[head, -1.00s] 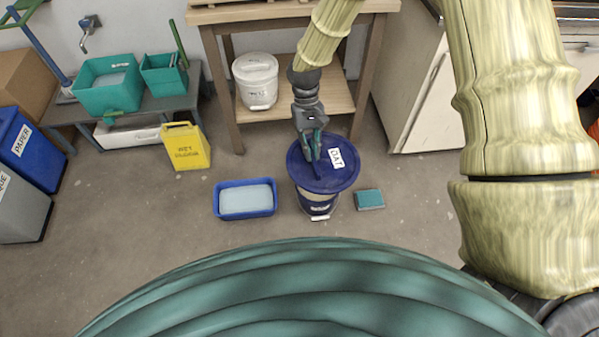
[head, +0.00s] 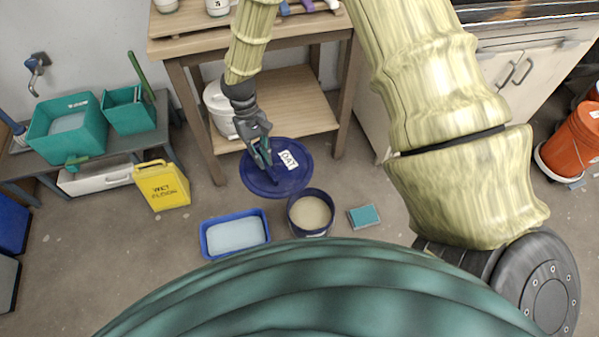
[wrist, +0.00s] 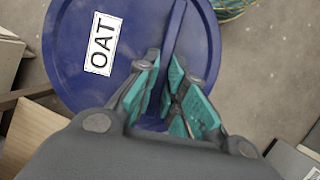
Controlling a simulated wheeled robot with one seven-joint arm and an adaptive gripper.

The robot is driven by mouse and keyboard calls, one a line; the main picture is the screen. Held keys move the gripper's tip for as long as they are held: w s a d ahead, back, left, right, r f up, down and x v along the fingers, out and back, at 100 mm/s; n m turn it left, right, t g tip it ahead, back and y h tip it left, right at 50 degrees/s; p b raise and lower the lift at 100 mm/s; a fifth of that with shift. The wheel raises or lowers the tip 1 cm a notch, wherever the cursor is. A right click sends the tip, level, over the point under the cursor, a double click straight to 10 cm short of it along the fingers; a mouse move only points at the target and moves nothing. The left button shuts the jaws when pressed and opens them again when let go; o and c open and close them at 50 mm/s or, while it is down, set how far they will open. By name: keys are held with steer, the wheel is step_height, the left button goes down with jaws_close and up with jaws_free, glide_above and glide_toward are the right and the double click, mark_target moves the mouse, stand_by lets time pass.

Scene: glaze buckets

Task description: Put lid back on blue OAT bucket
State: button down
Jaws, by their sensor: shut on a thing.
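The blue lid (head: 290,182) with a white OAT label is held by my gripper (head: 268,178), which is shut on the lid's raised bar handle. In the wrist view the lid (wrist: 90,75) fills the upper left, with the gripper fingers (wrist: 172,100) on either side of its bar. The blue bucket (head: 311,228) stands open on the floor, with pale beige contents showing. In the head view the lid appears up and left of the bucket's mouth, leaving the mouth uncovered. The lid's exact height is hard to tell.
A blue tray of pale liquid (head: 203,240) lies left of the bucket, and a teal sponge or block (head: 364,216) lies right. A wooden shelf table (head: 285,100) with a white bucket (head: 218,110) is behind.

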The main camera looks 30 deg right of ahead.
steer(key=d+f+n+h+b, duration=0.1)
steer(key=d+f+b, duration=0.3)
steer(key=f+b, duration=0.7)
steer(key=d+f+n+h+b, duration=0.1)
steer(key=d+f+n+b, duration=0.3)
steer(key=f+b, duration=0.7)
steer(key=s+d+f+n+h+b, duration=0.1)
steer(key=d+f+b, duration=0.4)
steer(key=f+b, duration=0.6)
steer(key=shift+d+f+n+t+b, duration=0.4)
steer(key=shift+f+n, duration=0.3)
steer(key=shift+f, duration=4.5)
steer(key=shift+p, duration=0.55)
steer(key=shift+f+p, duration=0.8)
steer(key=shift+f, duration=0.05)
steer(key=c, duration=1.4)
jaws_free()
steer(key=shift+c, duration=0.2)
steer(key=shift+o, duration=0.3)
